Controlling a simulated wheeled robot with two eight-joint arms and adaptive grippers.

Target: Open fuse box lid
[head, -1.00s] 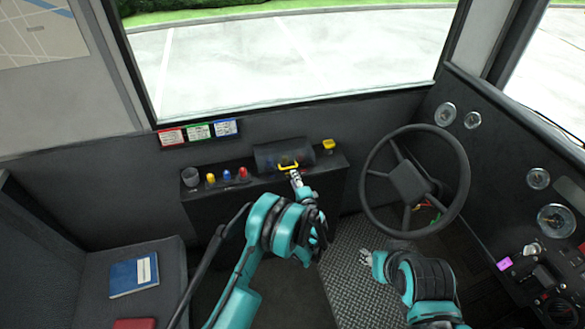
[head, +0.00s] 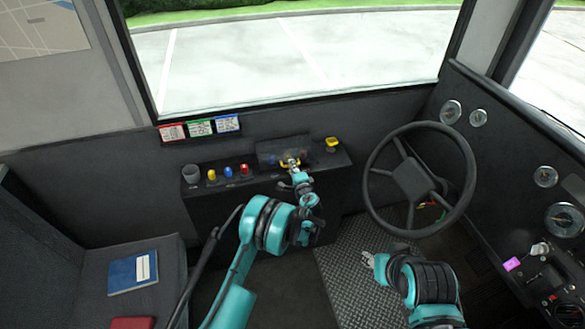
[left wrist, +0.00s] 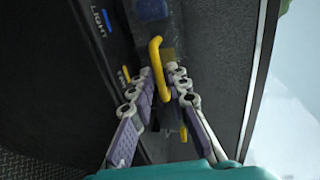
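The dark fuse box lid (head: 270,147) is on the ledge below the windshield, standing partly raised. Small coloured spots show under and beside it, too small to identify. Its yellow handle (left wrist: 156,62) lies between the fingers of my left gripper (left wrist: 161,76) in the left wrist view. The fingers close in on both sides of the handle and appear to grip it. In the head view my left gripper (head: 290,163) is at the lid's front and hides most of the handle. My right gripper (head: 368,261) hangs empty above the ribbed floor, with its fingers apart.
A dark cup (head: 190,174) and yellow, blue and red knobs (head: 228,172) stand left of the lid. A yellow item (head: 331,144) sits to its right. The steering wheel (head: 418,180) is at the right. A blue book (head: 133,272) lies on the seat.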

